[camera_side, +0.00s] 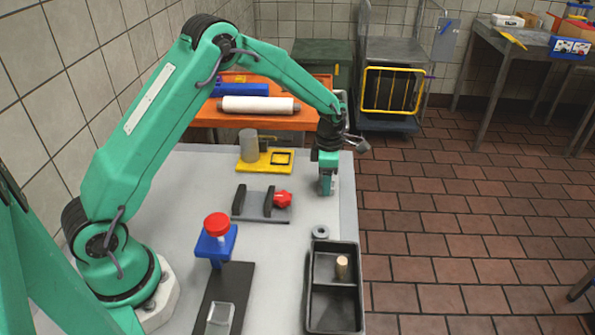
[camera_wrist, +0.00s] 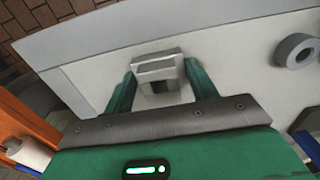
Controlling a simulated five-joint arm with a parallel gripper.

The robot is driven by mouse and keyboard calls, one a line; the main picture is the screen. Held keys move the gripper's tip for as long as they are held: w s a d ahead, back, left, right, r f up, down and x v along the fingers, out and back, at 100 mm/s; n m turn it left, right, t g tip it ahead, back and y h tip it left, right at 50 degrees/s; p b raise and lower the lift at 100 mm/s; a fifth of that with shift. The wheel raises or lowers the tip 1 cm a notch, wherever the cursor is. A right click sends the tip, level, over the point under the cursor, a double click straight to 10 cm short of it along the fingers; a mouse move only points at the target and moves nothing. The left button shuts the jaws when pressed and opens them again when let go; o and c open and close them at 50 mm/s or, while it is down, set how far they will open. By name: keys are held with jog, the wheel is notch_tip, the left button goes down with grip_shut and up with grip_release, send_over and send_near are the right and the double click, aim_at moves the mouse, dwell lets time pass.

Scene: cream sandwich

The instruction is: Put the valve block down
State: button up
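The valve block (camera_wrist: 157,67) is a small light-grey block with a dark square opening facing the wrist camera. In the wrist view it sits between the fingertips of my gripper (camera_wrist: 159,75), one green finger close against each side. My gripper looks shut on it. In the side view my gripper (camera_side: 326,186) points down at the right part of the grey table (camera_side: 345,215), low over its surface. The block is mostly hidden by the fingers there, and I cannot tell whether it touches the table.
A grey ring (camera_side: 320,232) lies in front of my gripper, by a black two-compartment tray (camera_side: 335,309) holding a wooden peg (camera_side: 342,267). A grey fixture with a red knob (camera_side: 283,198) stands left, a yellow fixture (camera_side: 262,165) behind. A blue-and-red press (camera_side: 216,241) stands front left.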

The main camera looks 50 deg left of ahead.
jog(key=o, duration=0.3)
jog(key=shift+r, duration=0.1)
notch_tip(320, 180, up, 12)
jog(key=shift+r, duration=0.1)
dwell(0.6)
dwell(0.5)
